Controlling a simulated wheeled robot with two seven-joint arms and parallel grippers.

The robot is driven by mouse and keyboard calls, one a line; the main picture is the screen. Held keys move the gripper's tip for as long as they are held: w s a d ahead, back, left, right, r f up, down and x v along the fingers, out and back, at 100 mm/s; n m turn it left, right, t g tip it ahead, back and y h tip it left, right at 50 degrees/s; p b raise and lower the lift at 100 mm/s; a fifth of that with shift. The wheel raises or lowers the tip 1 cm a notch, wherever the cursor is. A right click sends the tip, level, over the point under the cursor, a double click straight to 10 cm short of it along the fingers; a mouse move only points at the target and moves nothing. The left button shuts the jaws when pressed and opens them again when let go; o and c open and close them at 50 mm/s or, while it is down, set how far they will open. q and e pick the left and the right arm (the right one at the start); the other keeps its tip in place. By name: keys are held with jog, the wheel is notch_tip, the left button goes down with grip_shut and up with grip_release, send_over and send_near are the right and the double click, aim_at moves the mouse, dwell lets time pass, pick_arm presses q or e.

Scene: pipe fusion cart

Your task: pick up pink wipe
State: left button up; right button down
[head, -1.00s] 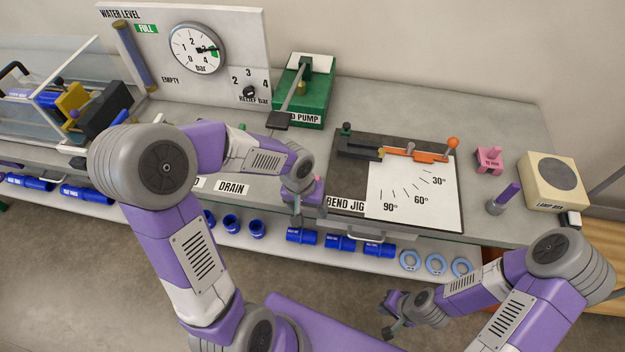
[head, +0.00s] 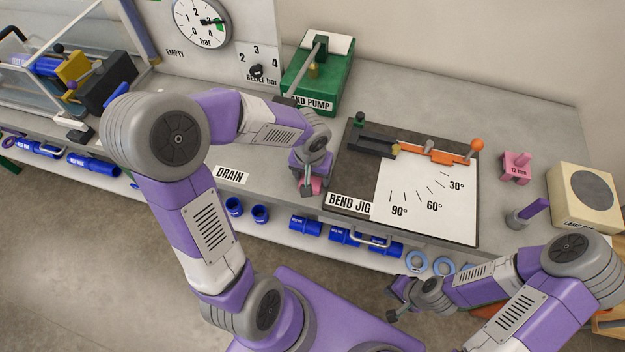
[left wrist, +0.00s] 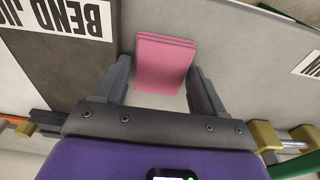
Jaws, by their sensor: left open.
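The pink wipe (left wrist: 165,62) is a flat folded pad on the grey bench top, between the bend jig and the DRAIN label. In the left wrist view it lies between the two spread fingers of my left gripper (left wrist: 160,75). I cannot tell whether either finger touches it. In the head view my left gripper (head: 306,188) is down at the bench, and a bit of pink (head: 317,185) shows beside it; the rest is hidden. My right gripper (head: 394,300) hangs low in front of the bench, away from the wipe; its jaws are too small to read.
The bend jig (head: 430,210) lies just right of the left gripper. The green hand pump (head: 330,85) stands behind. A pink block (head: 516,167), a purple-handled tool (head: 528,212) and a cream box (head: 583,190) stand at right. Blue fittings (head: 305,226) lie on the lower shelf.

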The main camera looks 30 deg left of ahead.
pick_arm(q)
jog(key=shift+f, duration=0.1)
jog(key=c, duration=0.7)
notch_tip(320, 180, up, 28)
jog(key=p, duration=0.7)
jog(key=shift+p, duration=0.3)
